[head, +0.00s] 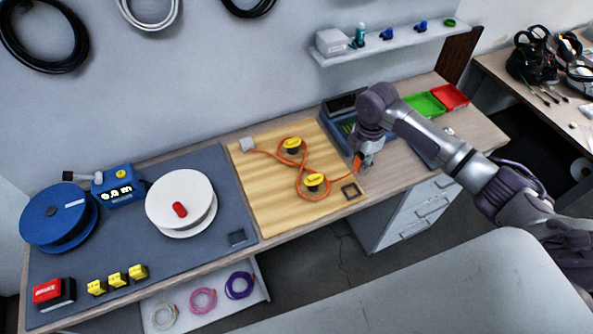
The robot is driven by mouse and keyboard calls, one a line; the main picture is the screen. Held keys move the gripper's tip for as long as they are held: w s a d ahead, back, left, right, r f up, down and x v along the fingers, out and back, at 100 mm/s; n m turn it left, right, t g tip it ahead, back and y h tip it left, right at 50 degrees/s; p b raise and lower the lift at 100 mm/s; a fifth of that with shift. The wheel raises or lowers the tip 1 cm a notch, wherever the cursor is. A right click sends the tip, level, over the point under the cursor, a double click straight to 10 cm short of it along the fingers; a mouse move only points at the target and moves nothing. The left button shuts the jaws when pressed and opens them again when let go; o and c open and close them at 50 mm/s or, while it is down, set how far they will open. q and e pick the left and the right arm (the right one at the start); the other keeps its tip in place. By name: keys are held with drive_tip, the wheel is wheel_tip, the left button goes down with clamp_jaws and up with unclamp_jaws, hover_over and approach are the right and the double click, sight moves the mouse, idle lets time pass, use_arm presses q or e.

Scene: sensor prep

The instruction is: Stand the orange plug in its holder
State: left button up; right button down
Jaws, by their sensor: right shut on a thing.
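The orange plug (358,162) is at the right edge of the wooden board (262,205), at the end of an orange cable (298,184). My right gripper (363,167) is shut on the plug, pointing down, and partly hides it. I cannot tell whether the plug touches the surface below. A small dark square frame (351,190), which may be the holder, lies on the board's front right corner, just in front of the gripper. The plug is apart from this frame. My left gripper is out of view.
The cable winds around two yellow-topped posts (292,145) (314,181) from a grey block (247,144). A dark case (342,106) stands behind my right arm. Green (425,104) and red (451,95) trays are at the right. A white spool (181,199) is left of the board.

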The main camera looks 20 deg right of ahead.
drive_tip(key=shift+w+a+f, duration=0.1)
drive_tip(key=shift+w+a, duration=0.1)
drive_tip(key=shift+s+d+f+b, duration=0.1)
drive_tip(key=shift+f+b, duration=0.25)
drive_tip(key=shift+f, duration=0.3)
drive_tip(key=b, duration=0.3)
hover_over(351, 192)
drive_tip(key=shift+f, duration=3.15)
drive_tip(key=shift+s+f, duration=0.1)
drive_tip(key=shift+f+b, duration=0.9)
drive_tip(key=shift+f, duration=0.4)
